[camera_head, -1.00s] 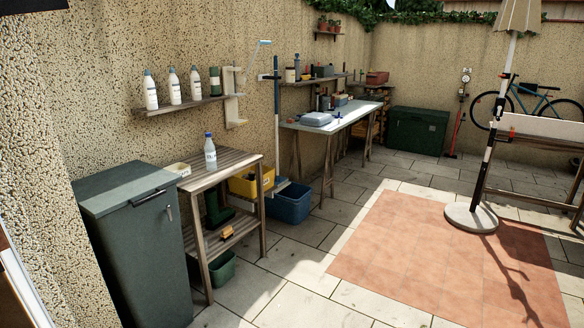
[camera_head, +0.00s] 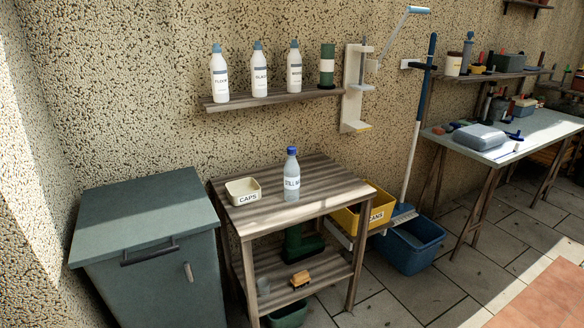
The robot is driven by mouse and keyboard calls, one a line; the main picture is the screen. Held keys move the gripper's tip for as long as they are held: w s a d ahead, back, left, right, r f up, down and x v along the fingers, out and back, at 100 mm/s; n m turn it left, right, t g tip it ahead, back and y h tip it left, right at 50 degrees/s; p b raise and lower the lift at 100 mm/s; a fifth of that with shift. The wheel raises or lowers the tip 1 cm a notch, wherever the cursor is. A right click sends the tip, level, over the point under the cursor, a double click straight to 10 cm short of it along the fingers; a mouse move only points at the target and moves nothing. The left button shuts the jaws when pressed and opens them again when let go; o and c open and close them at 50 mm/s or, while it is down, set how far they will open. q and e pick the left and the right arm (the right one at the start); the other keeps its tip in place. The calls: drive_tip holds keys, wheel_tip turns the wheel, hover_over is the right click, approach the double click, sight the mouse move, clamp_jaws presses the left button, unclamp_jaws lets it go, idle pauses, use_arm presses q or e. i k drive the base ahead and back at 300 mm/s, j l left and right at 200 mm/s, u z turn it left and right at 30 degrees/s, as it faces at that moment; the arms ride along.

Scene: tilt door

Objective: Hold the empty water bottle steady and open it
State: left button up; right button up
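A clear, pale water bottle (camera_head: 291,178) with a dark blue cap stands upright on the top of a slatted wooden table (camera_head: 322,183). Its label reads "STILL" and a further word I cannot make out. The cap is on the bottle. A small cream tray marked "CAPS" (camera_head: 244,198) sits to the left of the bottle, near the table's left edge. Neither of my grippers shows in this view. Nothing touches the bottle.
A green-grey cabinet (camera_head: 144,213) stands left of the table. A wall shelf (camera_head: 268,99) above holds several white bottles. Right of the table are a yellow "CANS" bin (camera_head: 378,213), a blue tub (camera_head: 411,250) and a broom (camera_head: 417,130). Paved floor is clear at front right.

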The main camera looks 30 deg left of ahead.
sight(291, 169)
drive_tip(key=i+l+u, duration=0.1)
drive_tip(key=i+u, duration=0.35)
drive_tip(key=i+l+u, duration=0.25)
drive_tip(key=u, duration=0.2)
drive_tip(key=i+l+u, duration=0.3)
drive_tip(key=u, duration=0.15)
drive_tip(key=i+l+u, duration=0.25)
drive_tip(key=l+u, duration=0.2)
